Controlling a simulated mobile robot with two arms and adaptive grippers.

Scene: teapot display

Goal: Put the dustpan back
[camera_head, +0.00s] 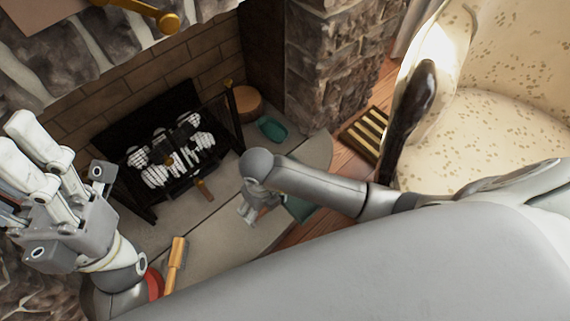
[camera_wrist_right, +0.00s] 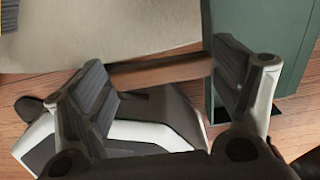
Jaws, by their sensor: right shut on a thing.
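A dark green piece (camera_wrist_right: 258,45) with a brown handle (camera_wrist_right: 160,70) shows in the right wrist view and looks like the dustpan. The handle lies across between the fingers of my right gripper (camera_wrist_right: 165,85), and the right finger overlaps the green side. My right gripper is shut on it. In the head view this gripper (camera_head: 258,207) is low over the hearth edge, and the green piece (camera_head: 298,208) shows beside it, partly hidden by my arm. My left gripper (camera_head: 35,150) is at the left, raised and away from the dustpan; its fingertips' gap is unclear.
The fireplace grate (camera_head: 172,158) with logs stands behind the stone hearth (camera_head: 205,235). A teal object (camera_head: 271,128) and a round wooden piece (camera_head: 247,102) lie by its right side. A yellow-handled brush (camera_head: 176,262) is near my left arm. A patterned armchair (camera_head: 500,125) stands right.

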